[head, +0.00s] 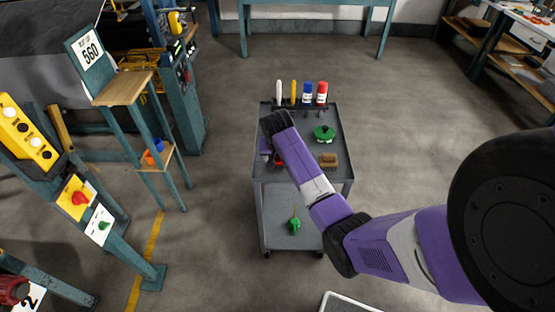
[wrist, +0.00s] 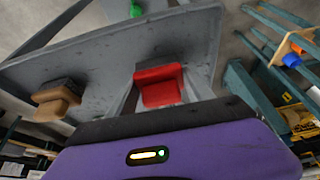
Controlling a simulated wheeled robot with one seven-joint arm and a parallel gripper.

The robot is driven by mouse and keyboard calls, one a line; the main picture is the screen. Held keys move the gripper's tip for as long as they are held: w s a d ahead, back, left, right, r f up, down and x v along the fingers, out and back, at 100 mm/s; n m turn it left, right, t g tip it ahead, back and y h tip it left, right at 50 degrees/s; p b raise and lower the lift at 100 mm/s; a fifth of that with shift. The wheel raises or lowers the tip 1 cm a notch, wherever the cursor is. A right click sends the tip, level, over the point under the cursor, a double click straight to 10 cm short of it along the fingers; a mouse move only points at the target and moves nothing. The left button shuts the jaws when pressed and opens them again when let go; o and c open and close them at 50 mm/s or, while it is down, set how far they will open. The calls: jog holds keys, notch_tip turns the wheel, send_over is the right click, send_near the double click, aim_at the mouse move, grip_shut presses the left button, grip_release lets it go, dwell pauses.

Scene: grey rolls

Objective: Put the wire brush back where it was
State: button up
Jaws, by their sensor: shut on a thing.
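A red-backed brush-like block (wrist: 160,86) with a dark grey part sits between the fingers of my gripper (wrist: 160,98) in the wrist view. My gripper is shut on it. In the head view only a bit of the red block (head: 279,160) shows beside my forearm, over the left part of the cart's top tray (head: 304,174). I cannot tell whether it touches the tray. A brown wooden-backed block (head: 328,160) with a dark part lies on the tray to the right; it also shows in the wrist view (wrist: 56,102). I cannot tell which is the wire brush.
A green round object (head: 324,133) lies on the top tray. A white and a yellow tool, a blue can (head: 307,93) and a red can (head: 321,93) stand at its far edge. A green item (head: 294,225) is on the lower shelf. Teal-framed stands (head: 184,95) are left; open floor is right.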

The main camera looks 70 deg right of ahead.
jog(key=shift+f, duration=0.45)
jog(key=o, duration=1.3)
